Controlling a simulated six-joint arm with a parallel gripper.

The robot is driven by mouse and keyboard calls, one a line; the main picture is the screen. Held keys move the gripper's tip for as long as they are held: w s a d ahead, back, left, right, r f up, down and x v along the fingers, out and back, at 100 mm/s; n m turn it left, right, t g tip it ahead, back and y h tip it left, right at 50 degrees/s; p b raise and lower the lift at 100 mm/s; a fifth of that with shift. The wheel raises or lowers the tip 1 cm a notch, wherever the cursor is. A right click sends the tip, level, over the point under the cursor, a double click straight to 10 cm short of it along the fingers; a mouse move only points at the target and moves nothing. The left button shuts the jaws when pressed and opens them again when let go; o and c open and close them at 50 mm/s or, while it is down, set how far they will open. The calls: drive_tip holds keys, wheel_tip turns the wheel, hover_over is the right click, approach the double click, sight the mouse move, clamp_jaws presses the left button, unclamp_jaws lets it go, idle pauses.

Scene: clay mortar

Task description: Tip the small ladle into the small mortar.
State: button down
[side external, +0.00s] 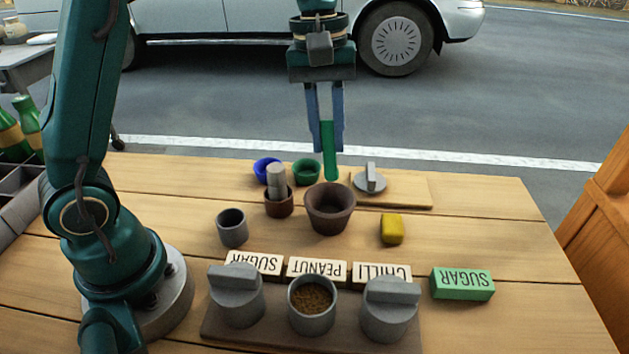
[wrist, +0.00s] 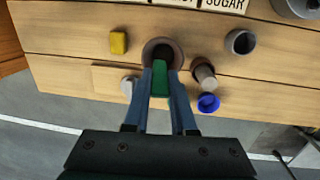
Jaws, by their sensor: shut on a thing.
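My gripper (side external: 327,148) points down above the far side of the table, shut on a narrow green piece (side external: 329,165) that hangs between its fingers. The green piece also shows in the wrist view (wrist: 160,82). It looks like the small ladle, but I cannot make out its bowl or any contents. A wide brown mortar (side external: 330,212) stands just below and in front of it; in the wrist view the mortar's rim (wrist: 148,44) shows beyond the fingertips. A smaller brown mortar (side external: 279,208) with a grey pestle (side external: 276,180) in it stands to the left.
A grey lid (side external: 370,180) lies on a board at right, near a yellow block (side external: 392,229). A grey cup (side external: 232,228), label blocks (side external: 316,269) and grey jars (side external: 312,318) are nearer.

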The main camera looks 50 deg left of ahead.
drive_tip(key=a+h, duration=0.1)
drive_tip(key=a+f+h, duration=0.1)
drive_tip(key=shift+s+f+t+h, duration=0.3)
drive_tip(key=shift+s+a+f+t+h, duration=0.1)
drive_tip(key=shift+a+f+t+h, duration=0.2)
drive_tip(key=shift+h, duration=0.3)
drive_tip(key=shift+s+a+f+t+h, duration=0.1)
drive_tip(key=shift+a+f+h, duration=0.1)
drive_tip(key=shift+f+h, duration=0.3)
drive_tip(key=shift+s+a+f+t+h, duration=0.1)
drive_tip(key=shift+a+f+t+h, duration=0.25)
drive_tip(key=shift+h, duration=0.55)
drive_tip(key=shift+s+a+f+t+h, duration=0.1)
drive_tip(key=shift+a+f+h, duration=0.3)
drive_tip(key=shift+h, duration=0.5)
drive_tip(key=shift+a+f+t+h, duration=0.25)
drive_tip(key=shift+f+h, duration=0.25)
drive_tip(key=shift+h, duration=0.4)
